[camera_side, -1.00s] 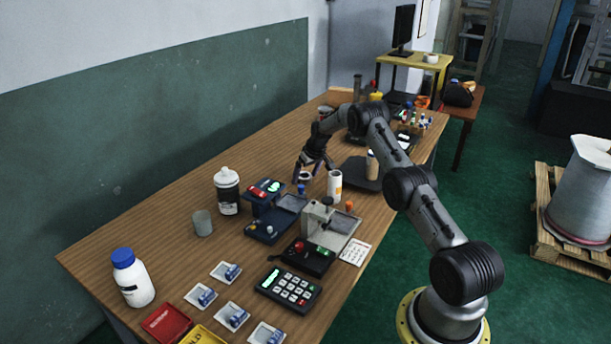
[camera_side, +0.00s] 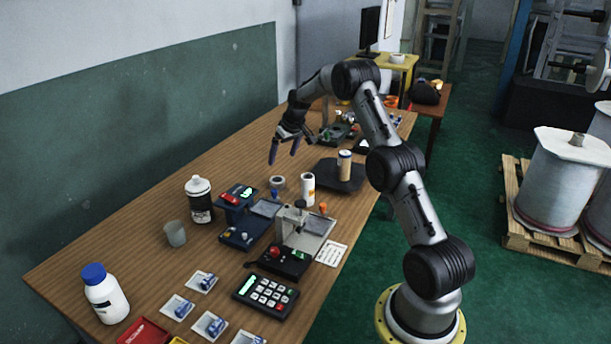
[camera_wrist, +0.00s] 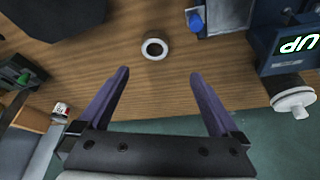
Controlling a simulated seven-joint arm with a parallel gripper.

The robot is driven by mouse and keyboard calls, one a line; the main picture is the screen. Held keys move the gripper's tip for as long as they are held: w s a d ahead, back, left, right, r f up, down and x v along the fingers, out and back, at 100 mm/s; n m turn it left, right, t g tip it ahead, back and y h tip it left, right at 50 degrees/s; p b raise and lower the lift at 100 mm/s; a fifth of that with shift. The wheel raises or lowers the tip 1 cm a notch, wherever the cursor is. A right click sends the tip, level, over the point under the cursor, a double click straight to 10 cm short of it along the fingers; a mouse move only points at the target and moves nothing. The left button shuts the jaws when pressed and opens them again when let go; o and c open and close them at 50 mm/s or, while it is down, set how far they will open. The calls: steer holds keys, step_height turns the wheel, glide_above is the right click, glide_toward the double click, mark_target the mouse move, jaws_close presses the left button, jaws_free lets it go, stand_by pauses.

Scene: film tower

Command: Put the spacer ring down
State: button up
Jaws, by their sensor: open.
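The spacer ring (camera_side: 278,181), a small pale ring with a dark centre, lies on the wooden table beside the white cylinder. It also shows in the wrist view (camera_wrist: 155,49), flat on the wood with its hole facing up. My gripper (camera_side: 284,152) is open and empty above the ring, clear of it. In the wrist view the two purple fingers of my gripper (camera_wrist: 159,76) stand wide apart, with the ring beyond their tips and nothing between them.
A white cylinder (camera_side: 308,188) stands just right of the ring. A blue device (camera_side: 238,225) and a grey device (camera_side: 302,232) are in front. A black plate (camera_side: 326,176) bearing a tan cylinder (camera_side: 344,166) lies behind right. Bare table lies left of the ring.

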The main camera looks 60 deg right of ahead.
steer(key=s+a+r+n+t, duration=0.1)
steer(key=s+a+r, duration=0.4)
steer(key=a+r, duration=0.55)
steer(key=s+a+r+n, duration=0.1)
steer(key=s+a+r, duration=0.55)
steer(key=a, duration=0.75)
steer(key=s+a+n, duration=0.1)
steer(key=s+a, duration=0.5)
steer(key=s, duration=0.5)
steer(key=s+a+n+y, duration=0.1)
steer(key=s+a, duration=0.6)
steer(key=s, duration=0.5)
steer(key=shift+s+a+t+y, duration=0.15)
steer(key=shift+a+t+y, duration=0.05)
steer(key=shift+t+y, duration=0.1)
